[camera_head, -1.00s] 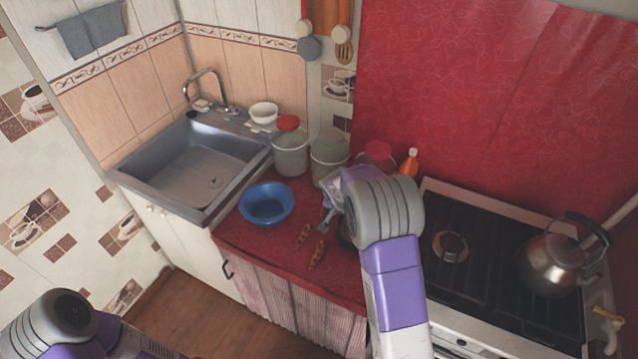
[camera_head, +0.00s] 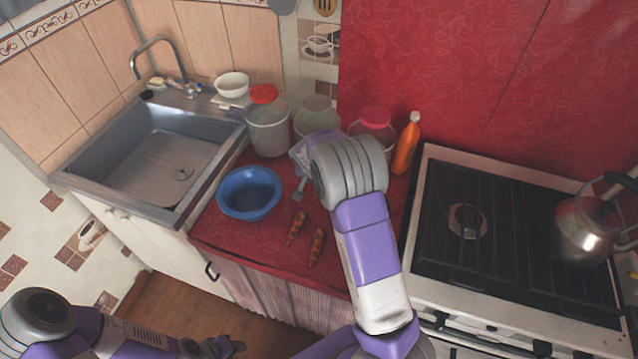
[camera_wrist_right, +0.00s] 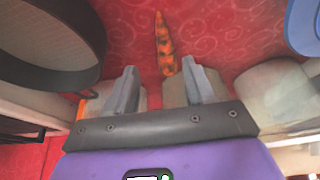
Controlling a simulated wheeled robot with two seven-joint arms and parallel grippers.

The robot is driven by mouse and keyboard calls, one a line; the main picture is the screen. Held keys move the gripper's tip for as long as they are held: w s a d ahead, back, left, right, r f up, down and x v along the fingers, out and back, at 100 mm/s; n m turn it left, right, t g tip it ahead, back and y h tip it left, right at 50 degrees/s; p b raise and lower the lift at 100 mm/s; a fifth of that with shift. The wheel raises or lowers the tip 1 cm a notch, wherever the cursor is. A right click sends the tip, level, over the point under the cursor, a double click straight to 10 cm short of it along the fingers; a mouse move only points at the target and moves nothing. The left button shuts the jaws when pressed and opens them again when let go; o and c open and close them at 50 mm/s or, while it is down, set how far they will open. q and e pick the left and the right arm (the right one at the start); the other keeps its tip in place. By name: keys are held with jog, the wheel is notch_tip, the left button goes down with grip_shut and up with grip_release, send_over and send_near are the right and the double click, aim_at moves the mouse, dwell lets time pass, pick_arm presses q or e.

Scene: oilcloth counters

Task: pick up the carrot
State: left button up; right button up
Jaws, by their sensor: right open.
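Two orange-brown carrots lie apart on the red oilcloth, a left carrot (camera_head: 297,228) and a right carrot (camera_head: 317,247). My right gripper (camera_head: 299,190) appears behind them in the head view, partly hidden by its own wrist. In the right wrist view the right gripper (camera_wrist_right: 162,85) is open and empty. One carrot (camera_wrist_right: 164,42) shows there beyond the fingers, its near end in line with the gap; I cannot tell which carrot it is. My left gripper (camera_head: 222,346) is low at the bottom edge, away from the counter; its jaws are unclear.
A blue bowl (camera_head: 248,192) stands left of the carrots. Lidded buckets (camera_head: 268,130) and an orange bottle (camera_head: 406,145) stand behind. A dark pan (camera_wrist_right: 45,45) is close left in the wrist view. The sink (camera_head: 165,155) is left, the stove (camera_head: 500,235) right.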

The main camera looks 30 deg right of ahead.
jog(key=x, duration=0.4)
jog(key=b+x, duration=0.1)
jog(key=x, duration=0.1)
jog(key=shift+w+a+f, duration=0.15)
jog(key=shift+w, duration=0.2)
jog(key=shift+c, duration=0.3)
grip_shut()
